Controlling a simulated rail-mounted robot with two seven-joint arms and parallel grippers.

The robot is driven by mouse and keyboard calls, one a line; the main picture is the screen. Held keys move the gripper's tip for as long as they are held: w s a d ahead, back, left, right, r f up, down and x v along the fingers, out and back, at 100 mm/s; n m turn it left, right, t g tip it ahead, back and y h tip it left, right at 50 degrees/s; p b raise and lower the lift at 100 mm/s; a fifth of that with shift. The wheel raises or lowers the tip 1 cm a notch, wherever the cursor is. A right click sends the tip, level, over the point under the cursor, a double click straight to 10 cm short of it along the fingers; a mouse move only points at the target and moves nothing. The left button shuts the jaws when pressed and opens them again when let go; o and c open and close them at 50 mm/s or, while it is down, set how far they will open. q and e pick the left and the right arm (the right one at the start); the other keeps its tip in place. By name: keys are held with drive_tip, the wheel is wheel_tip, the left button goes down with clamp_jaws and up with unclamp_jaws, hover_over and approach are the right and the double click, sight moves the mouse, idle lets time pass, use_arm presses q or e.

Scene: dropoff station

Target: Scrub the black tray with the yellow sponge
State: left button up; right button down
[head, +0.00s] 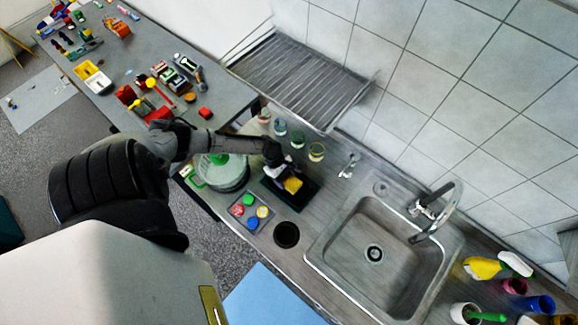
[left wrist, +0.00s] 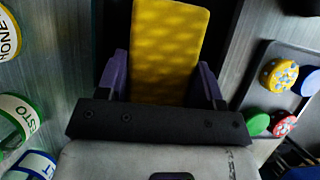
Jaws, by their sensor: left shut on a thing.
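The yellow sponge (head: 292,185) is in my left gripper (head: 284,175), over the black tray (head: 299,202) on the counter. In the left wrist view the sponge (left wrist: 168,42) sits between the two purple fingertips of the left gripper (left wrist: 162,80), which is shut on it. The dark surface of the tray (left wrist: 238,40) shows behind the sponge in that view. I cannot tell whether the sponge touches the tray. The gripper hides part of the tray in the head view. My right gripper is not in view.
Several jars (head: 280,127) stand behind the tray. The sink (head: 375,252) is at right, past a dark round hole (head: 286,234). A wire rack (head: 296,75) hangs above.

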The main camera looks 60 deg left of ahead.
use_arm(q)
drive_tip(key=shift+s+a+f, duration=0.2)
drive_tip(key=shift+s+a, duration=0.2)
drive_tip(key=shift+a, duration=0.1)
drive_tip(key=shift+r, duration=0.1)
drive_tip(key=shift+s+r+p, duration=0.15)
drive_tip(key=shift+r+p, duration=0.3)
drive_tip(key=shift+p, duration=0.1)
drive_tip(key=shift+r+p, duration=0.9)
drive_tip(key=shift+w+r+p, duration=0.2)
drive_tip(key=shift+r+p, duration=1.4)
drive_tip(key=shift+p, duration=0.15)
